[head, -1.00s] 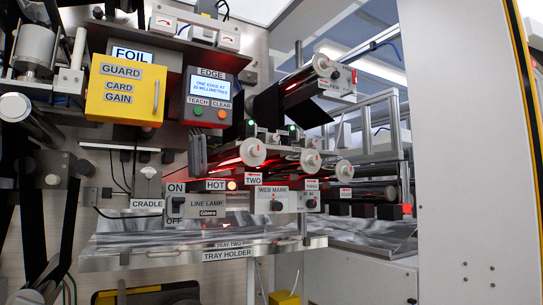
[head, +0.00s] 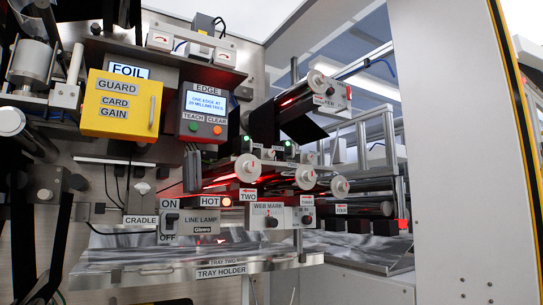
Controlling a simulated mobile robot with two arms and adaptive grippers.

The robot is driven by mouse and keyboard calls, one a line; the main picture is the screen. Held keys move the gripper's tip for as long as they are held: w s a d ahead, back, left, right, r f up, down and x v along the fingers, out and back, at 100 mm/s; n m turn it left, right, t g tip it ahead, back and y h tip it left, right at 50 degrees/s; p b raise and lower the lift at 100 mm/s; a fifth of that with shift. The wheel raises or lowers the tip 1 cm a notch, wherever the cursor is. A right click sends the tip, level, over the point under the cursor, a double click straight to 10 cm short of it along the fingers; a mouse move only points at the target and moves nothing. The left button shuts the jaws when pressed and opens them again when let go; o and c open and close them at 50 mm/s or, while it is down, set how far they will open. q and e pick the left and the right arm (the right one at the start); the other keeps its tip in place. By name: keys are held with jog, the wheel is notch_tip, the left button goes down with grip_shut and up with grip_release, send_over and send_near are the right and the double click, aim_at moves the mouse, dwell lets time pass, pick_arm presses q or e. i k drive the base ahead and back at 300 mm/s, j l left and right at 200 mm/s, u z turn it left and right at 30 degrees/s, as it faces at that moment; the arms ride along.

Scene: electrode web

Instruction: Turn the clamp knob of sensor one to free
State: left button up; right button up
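Several white round knobs stick out from the web line in the middle of the head view. The left one (head: 248,167) is above a label TWO (head: 249,195). Another knob (head: 305,178) is to its right, and a third knob (head: 340,186) is above a label FOUR (head: 341,209). One more white knob (head: 316,79) is at the upper roller, where the small label is too small to read. I cannot make out any label ONE, so I cannot tell which knob belongs to sensor one. Neither of my grippers is in view.
A yellow guard box (head: 121,104) and the grey EDGE box (head: 206,107) are at upper left. Below are the line lamp box (head: 199,222), the web mark box (head: 267,216) and the metal tray holder (head: 190,273). A large white panel (head: 450,160) stands at right.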

aim_at(269, 154)
jog(key=i+l, duration=0.25)
jog(key=l, duration=0.2)
jog(key=i+l+z, duration=0.1)
jog(key=l, duration=0.35)
jog(key=i+l, duration=0.35)
